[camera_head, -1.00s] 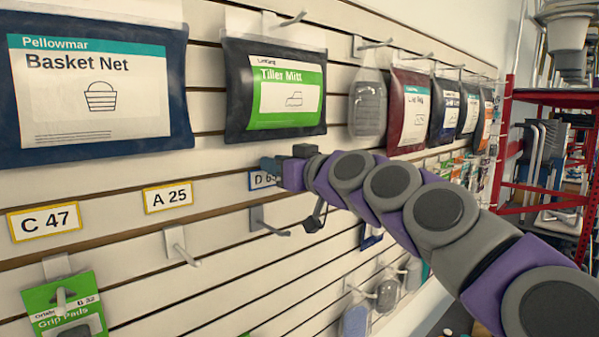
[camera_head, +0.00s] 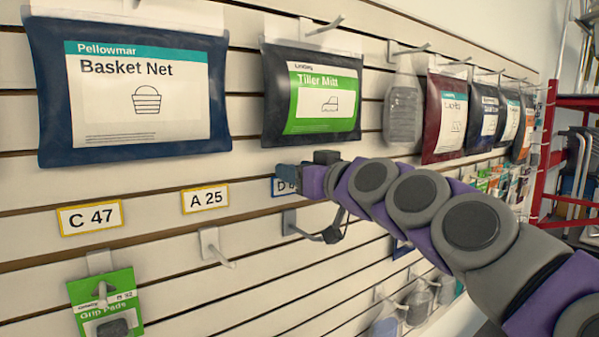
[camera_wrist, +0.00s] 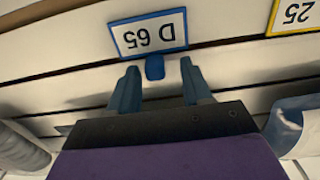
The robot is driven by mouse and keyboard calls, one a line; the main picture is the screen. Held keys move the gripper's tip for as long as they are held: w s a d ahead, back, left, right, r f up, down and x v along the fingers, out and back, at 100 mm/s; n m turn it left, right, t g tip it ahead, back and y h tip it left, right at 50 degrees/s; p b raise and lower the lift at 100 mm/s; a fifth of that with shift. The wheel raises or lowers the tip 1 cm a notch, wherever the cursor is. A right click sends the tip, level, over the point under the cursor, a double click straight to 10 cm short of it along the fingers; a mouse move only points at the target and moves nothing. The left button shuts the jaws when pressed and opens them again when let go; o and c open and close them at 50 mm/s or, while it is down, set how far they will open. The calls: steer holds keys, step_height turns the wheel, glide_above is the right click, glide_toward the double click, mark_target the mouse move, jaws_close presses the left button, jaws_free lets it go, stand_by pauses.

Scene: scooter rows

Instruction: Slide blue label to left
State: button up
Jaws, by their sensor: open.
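The blue-bordered label, reading D 65, is on the slatted wall; in the wrist view it (camera_wrist: 149,34) appears upside down, just beyond my fingers. A small blue tab (camera_wrist: 154,67) sits at the label's edge, between my two fingertips. I cannot tell if either finger touches it. My gripper (camera_wrist: 159,68) is open around this tab and holds nothing. In the head view my gripper (camera_head: 287,169) is at the wall, at the label's upper part. Only the left part of the label (camera_head: 281,188) shows there; my arm hides the rest.
Yellow-bordered labels A 25 (camera_head: 205,198) and C 47 (camera_head: 90,217) are on the wall to the left, with bare wall between A 25 and the blue label. A Tiller Mitt pack (camera_head: 312,95) hangs above. Empty hooks (camera_head: 215,246) stick out below.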

steer(key=b+v, duration=0.1)
steer(key=v, duration=1.6)
steer(key=shift+d, duration=0.2)
steer(key=s+a+f+g+h+b, duration=0.2)
steer(key=s+f+g, duration=0.1)
steer(key=f, duration=0.7)
steer(key=s+a+f+g+h+b, duration=0.1)
steer(key=s+a+f+g, duration=0.15)
steer(key=f, duration=0.65)
steer(key=s+a+f+g+h+b, duration=0.2)
steer(key=s+f, duration=0.1)
steer(key=f, duration=0.7)
steer(key=s+d+f+m+g+h+b, duration=0.2)
steer(key=s+d+f+m+g, duration=0.1)
steer(key=s+f, duration=0.7)
steer(key=s+d+f+m+g+h+b, duration=0.2)
steer(key=s+d+f+g, duration=0.4)
steer(key=f, duration=0.8)
steer(key=s+d+m+h, duration=0.1)
steer(key=s+m, duration=0.1)
steer(key=s, duration=0.1)
steer(key=shift+s+h, duration=0.3)
steer(key=shift+s, duration=0.05)
